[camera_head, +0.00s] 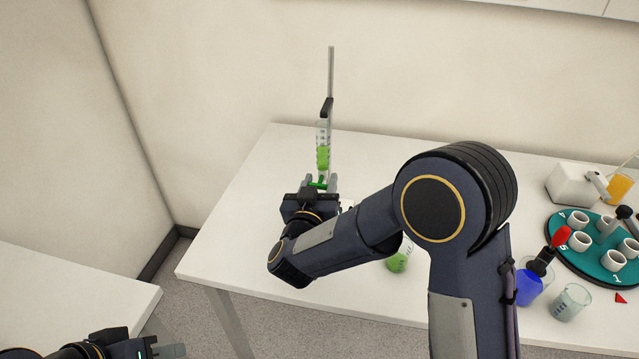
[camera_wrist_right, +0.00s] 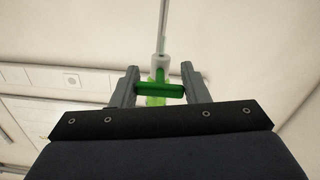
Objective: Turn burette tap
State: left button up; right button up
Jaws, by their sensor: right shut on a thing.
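The burette (camera_head: 323,150) holds green liquid and hangs upright from a stand (camera_head: 331,80) near the back left of the white table. Its green tap (camera_wrist_right: 159,91) lies crosswise between the fingers of my right gripper (camera_wrist_right: 160,88) in the right wrist view. In the head view the right gripper (camera_head: 320,183) is at the burette's lower end, shut on the tap. The burette's tip and the stand's base are hidden behind my right arm. My left gripper (camera_head: 170,350) is low at the left, apart from the table; its fingers are only partly clear.
On the white table (camera_head: 235,220), a flask with green liquid (camera_head: 399,259) is partly behind my right arm. At the right are a teal round rack (camera_head: 590,262) with white cups, a blue-liquid flask (camera_head: 528,288) and a beaker (camera_head: 571,302). The table's left part is clear.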

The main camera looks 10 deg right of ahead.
jog(key=m+b, duration=0.1)
jog(key=b, duration=0.1)
jog(key=m+b, duration=0.2)
jog(key=b, duration=0.1)
jog(key=shift+f+m, duration=0.3)
jog(key=shift+f, duration=0.05)
jog(key=shift+r+m+b, duration=0.1)
jog(key=shift+m+b, duration=0.3)
jog(key=shift+b, duration=0.2)
jog(key=shift+r+m, duration=0.2)
jog(key=shift+m, duration=0.2)
jog(key=o, duration=1)
jog(key=shift+b+v, duration=0.6)
jog(key=shift+v, duration=3.35)
jog(key=shift+r, duration=0.1)
